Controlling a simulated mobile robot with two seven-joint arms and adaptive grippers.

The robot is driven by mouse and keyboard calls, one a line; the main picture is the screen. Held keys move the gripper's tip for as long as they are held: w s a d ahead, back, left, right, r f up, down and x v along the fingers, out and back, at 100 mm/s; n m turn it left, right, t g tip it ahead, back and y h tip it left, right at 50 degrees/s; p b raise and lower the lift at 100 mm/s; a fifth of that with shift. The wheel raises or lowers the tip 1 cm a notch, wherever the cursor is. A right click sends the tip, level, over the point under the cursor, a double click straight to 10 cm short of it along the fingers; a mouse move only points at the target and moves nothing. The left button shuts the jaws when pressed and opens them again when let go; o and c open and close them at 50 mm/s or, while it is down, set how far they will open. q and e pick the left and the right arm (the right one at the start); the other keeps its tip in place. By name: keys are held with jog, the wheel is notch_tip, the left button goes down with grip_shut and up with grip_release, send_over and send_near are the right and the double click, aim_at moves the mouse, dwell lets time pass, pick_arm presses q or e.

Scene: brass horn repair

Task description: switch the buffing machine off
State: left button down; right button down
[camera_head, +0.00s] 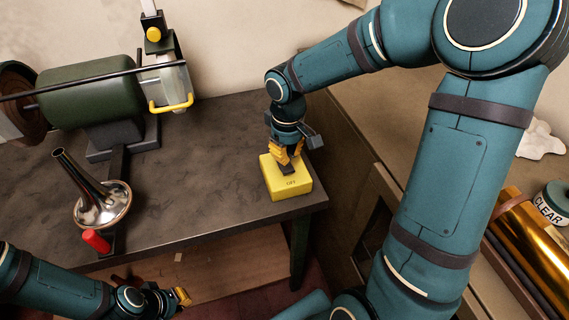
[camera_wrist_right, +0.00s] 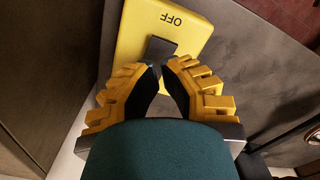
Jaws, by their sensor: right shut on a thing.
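A yellow switch box (camera_head: 290,185) marked OFF sits on the right end of the dark bench top, and it also shows in the right wrist view (camera_wrist_right: 205,30). A small dark lever (camera_wrist_right: 158,50) stands out of its top face. My right gripper (camera_head: 285,160) is over the box, its yellow fingers shut on the lever; the fingertips partly hide it in the right wrist view (camera_wrist_right: 165,70). The buffing machine (camera_head: 88,92), a dark green motor with a brown wheel, stands at the back left of the bench. My left gripper (camera_head: 182,297) is low at the front left, away from the box.
A CLEAR tin (camera_head: 552,205) and brass tube (camera_head: 530,245) are at right. The bench middle is free.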

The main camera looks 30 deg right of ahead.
aim_at(287, 168)
jog(key=shift+f+b, duration=1.7)
jog(key=shift+f, duration=0.5)
dwell(1.6)
jog(key=shift+r, duration=0.15)
jog(key=shift+r+p, duration=2.85)
jog(key=shift+r, duration=0.55)
